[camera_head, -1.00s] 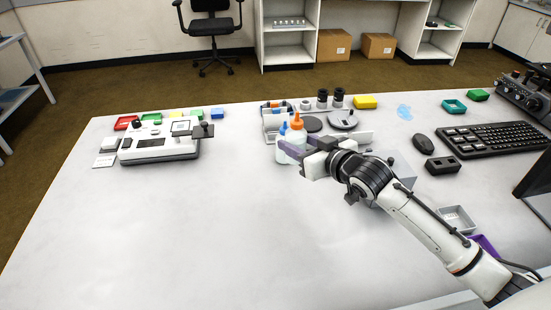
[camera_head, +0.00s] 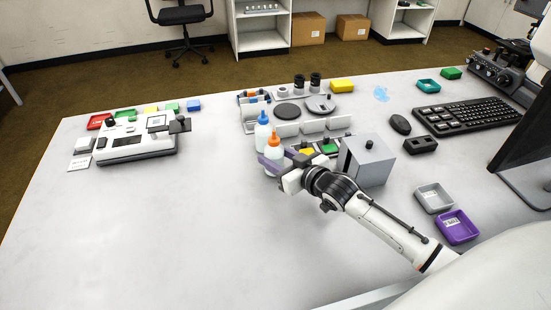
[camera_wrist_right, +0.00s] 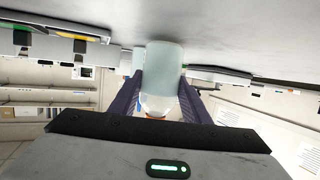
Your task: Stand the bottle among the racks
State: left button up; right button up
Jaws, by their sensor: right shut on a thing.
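A white bottle with an orange cap (camera_head: 273,152) is between the jaws of my right gripper (camera_head: 270,164), which is shut on it. It looks upright, in front of the racks. In the right wrist view the pale bottle body (camera_wrist_right: 165,65) sits between the two purple fingers, with its base close to the table; I cannot tell whether it touches. A second bottle with a blue cap (camera_head: 262,130) stands just behind it. Low white racks (camera_head: 288,130) lie behind and to the right, and a rack with yellow and green pieces (camera_head: 320,150) is at the right. My left gripper is not in view.
A grey box (camera_head: 370,163) stands close to the right of my right gripper. Grey (camera_head: 434,197) and purple (camera_head: 458,227) trays lie front right. The table's front left is clear.

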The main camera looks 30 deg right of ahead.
jog(key=shift+f, duration=0.3)
jog(key=o, duration=1.2)
jog(key=shift+r, duration=0.25)
jog(key=p+v, duration=0.1)
jog(key=v, duration=1.1)
jog(key=shift+f, duration=0.1)
